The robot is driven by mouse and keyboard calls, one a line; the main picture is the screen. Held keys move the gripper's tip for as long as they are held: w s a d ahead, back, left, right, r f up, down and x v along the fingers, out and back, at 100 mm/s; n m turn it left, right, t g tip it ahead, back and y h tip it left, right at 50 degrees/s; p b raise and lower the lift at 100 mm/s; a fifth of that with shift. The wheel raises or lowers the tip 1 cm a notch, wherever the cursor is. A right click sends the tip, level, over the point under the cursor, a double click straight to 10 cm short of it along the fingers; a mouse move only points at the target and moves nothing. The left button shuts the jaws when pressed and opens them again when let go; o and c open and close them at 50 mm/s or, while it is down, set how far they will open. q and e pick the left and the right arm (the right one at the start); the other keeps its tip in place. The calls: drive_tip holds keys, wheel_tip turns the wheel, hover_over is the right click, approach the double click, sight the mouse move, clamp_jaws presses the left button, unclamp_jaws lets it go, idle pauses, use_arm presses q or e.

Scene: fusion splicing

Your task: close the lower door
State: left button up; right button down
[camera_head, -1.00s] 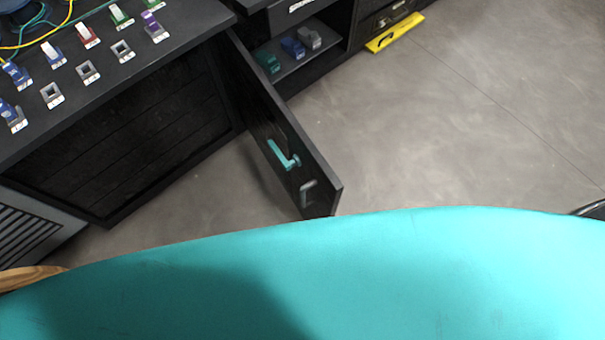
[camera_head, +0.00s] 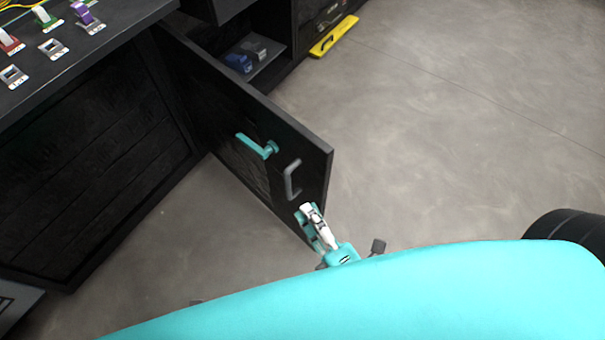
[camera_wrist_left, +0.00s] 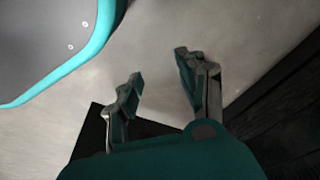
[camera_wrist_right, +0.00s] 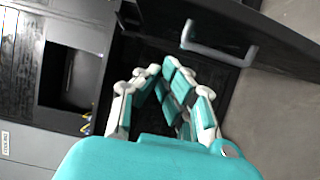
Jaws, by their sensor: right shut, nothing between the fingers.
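The black lower door (camera_head: 285,140) stands swung open in the head view, at an angle to the cabinet (camera_head: 90,180). A teal lever handle (camera_head: 255,146) and a grey bar handle (camera_head: 291,180) are on the face I see. My right gripper (camera_head: 306,210) is shut and empty in front of the door's lower free corner, below the bar handle; contact cannot be told. In the right wrist view its fingers (camera_wrist_right: 164,72) show near the door, with the bar handle (camera_wrist_right: 215,50) beyond. My left gripper (camera_wrist_left: 158,65) is open and empty in its wrist view, and outside the head view.
The worktop (camera_head: 75,58) with small coloured clips is at upper left. An open shelf (camera_head: 262,68) holding blue and grey pieces is behind the door. A yellow level-like bar (camera_head: 334,36) lies at the top. Grey floor (camera_head: 450,120) is clear on the right.

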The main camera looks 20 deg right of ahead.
use_arm(q)
drive_tip(key=shift+w+r, duration=0.45)
drive_tip(key=shift+r, duration=0.35)
use_arm(e)
drive_tip(key=w+d, duration=0.1)
drive_tip(key=w, duration=0.9)
drive_tip(key=shift+d, duration=0.3)
drive_tip(key=shift+s+d, duration=0.1)
